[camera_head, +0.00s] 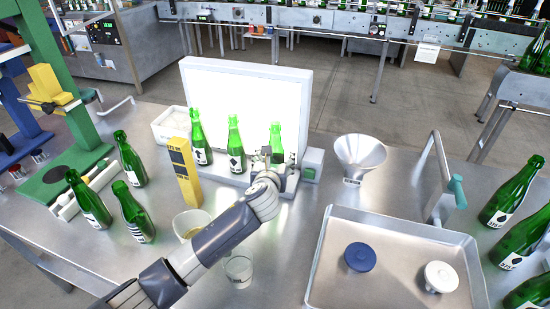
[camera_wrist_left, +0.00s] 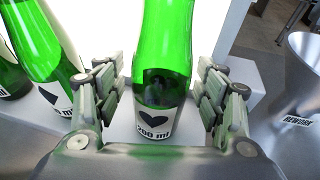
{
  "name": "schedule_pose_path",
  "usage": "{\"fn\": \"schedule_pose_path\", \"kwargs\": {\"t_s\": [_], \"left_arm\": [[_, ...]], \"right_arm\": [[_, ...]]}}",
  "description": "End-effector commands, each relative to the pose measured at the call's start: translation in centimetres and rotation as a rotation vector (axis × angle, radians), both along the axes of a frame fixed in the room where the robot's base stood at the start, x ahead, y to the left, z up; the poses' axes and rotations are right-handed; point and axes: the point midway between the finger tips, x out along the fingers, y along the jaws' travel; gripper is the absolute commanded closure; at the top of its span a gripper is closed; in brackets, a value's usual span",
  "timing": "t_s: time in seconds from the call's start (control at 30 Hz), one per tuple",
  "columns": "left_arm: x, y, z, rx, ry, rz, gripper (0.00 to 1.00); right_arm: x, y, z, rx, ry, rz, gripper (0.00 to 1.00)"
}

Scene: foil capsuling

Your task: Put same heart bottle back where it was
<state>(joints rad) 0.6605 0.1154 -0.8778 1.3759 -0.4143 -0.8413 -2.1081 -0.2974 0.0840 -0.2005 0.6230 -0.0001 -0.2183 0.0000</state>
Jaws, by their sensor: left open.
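The heart bottle (camera_head: 276,138) is green and stands upright at the right end of the ledge before the lit white panel. In the left wrist view the heart bottle (camera_wrist_left: 162,60) shows a black heart and "200 ml" on its white label. My left gripper (camera_head: 272,160) is open, with its fingers (camera_wrist_left: 155,98) on either side of this bottle and small gaps visible. The gripper hides part of the bottle in the head view. Two other green bottles (camera_head: 236,142) (camera_head: 198,138) stand to its left on the ledge. My right gripper is not in view.
A yellow block (camera_head: 183,172) stands left of my arm. A bowl (camera_head: 190,224) and clear cup (camera_head: 238,268) are close to the arm. A funnel (camera_head: 360,155) stands right of the panel. Several bottles (camera_head: 132,160) stand at left; a tray (camera_head: 395,295) lies at right.

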Motion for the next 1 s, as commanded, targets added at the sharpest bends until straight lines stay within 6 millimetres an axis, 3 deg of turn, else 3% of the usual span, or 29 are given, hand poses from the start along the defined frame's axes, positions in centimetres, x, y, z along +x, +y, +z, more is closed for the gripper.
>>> {"fn": "schedule_pose_path", "kwargs": {"t_s": [0.2, 0.37, 1.0], "left_arm": [[-0.1, 0.0, 0.4, 0.000, 0.000, 0.000, 0.35], [-1.4, 0.2, 0.7, 0.000, -0.001, 0.000, 0.35], [-10.4, 1.3, 3.6, 0.000, -0.002, 0.000, 0.35]], "right_arm": [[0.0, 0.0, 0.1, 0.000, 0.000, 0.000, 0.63], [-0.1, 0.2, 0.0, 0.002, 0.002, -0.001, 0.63], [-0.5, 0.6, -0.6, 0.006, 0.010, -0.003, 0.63]]}}
